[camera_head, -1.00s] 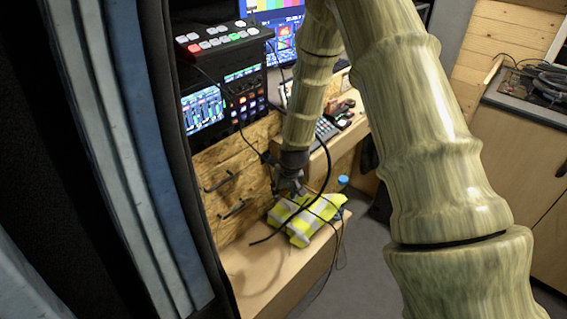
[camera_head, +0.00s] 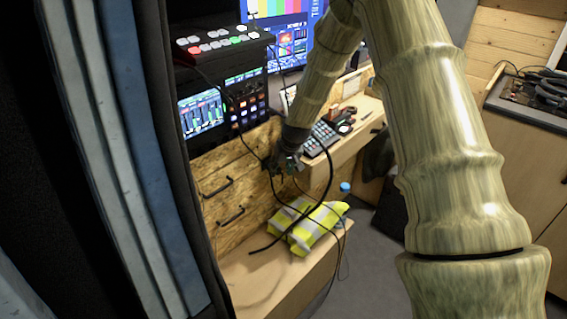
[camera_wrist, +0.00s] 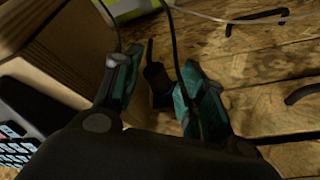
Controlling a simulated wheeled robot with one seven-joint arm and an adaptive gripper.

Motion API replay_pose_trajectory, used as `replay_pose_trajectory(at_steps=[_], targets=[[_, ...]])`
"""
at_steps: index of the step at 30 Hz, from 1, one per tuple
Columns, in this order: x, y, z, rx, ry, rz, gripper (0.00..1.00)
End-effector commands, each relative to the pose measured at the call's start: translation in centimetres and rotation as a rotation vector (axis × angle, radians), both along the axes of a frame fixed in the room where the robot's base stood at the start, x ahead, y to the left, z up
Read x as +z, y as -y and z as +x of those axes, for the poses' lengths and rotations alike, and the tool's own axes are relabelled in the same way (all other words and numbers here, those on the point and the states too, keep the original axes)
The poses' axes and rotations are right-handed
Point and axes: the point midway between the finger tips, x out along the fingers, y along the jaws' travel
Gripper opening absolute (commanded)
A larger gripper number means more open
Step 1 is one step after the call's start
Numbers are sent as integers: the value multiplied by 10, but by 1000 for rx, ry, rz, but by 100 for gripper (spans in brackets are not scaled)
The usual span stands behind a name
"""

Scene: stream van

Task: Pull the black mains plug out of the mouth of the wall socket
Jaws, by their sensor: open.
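In the wrist view, a black plug-like body (camera_wrist: 156,76) stands out from the chipboard wall between my two teal-padded fingers. A black cable runs near it toward the top edge. My gripper (camera_wrist: 162,66) is open, with one finger on each side of the black body; I cannot tell whether either finger touches it. The line between plug and socket is too dark to make out. In the head view, my gripper (camera_head: 283,164) is at the chipboard wall, above the yellow vest, and mostly hides the plug and socket.
A yellow high-visibility vest (camera_head: 308,226) lies on the wooden bench (camera_head: 262,285) below, with black cables over it. Two black handles (camera_head: 217,187) are on the chipboard wall (camera_head: 245,160). A desk with a keypad (camera_head: 322,137) is just right of my gripper.

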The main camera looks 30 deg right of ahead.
Motion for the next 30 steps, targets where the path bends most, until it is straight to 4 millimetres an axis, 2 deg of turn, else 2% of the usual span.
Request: replay_pose_trajectory(at_steps=[6, 12, 18, 27, 30], targets=[[-26, 0, 10, 0, -1, -1, 41], [-43, -1, 18, 1, -1, 0, 41], [-51, -1, 21, 1, 0, 0, 41], [-52, -1, 22, 1, 0, 0, 41], [-52, -1, 22, 1, 0, 0, 25]])
